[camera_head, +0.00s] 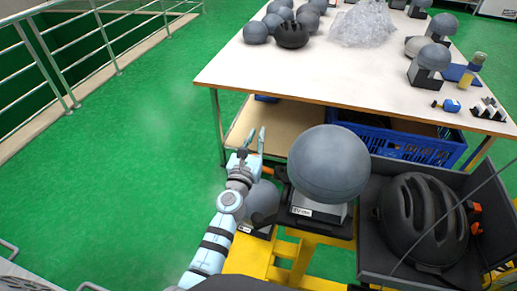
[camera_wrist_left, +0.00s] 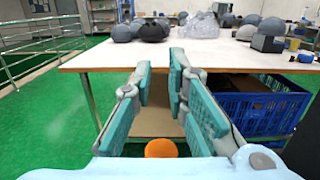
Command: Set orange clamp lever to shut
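An orange rounded end (camera_wrist_left: 161,148), which looks like the clamp lever's tip, shows low in the left wrist view, below and between my fingers. The rest of it is hidden by the gripper body. My left gripper (camera_head: 253,146) is open and empty, its fingers pointing away from me, just left of the large grey headform (camera_head: 328,163) on its labelled block. In the left wrist view the gripper's (camera_wrist_left: 161,85) teal pads stand apart with nothing between them. Whether the lever stands open or shut cannot be told. My right gripper is not in view.
A smaller grey dome (camera_head: 263,203) sits beside my left forearm. A grey box (camera_head: 373,262) with a black helmet (camera_head: 422,218) stands at right. The white table (camera_head: 310,70) with headforms and a blue crate (camera_head: 400,146) beneath lies ahead. Green floor at left is clear.

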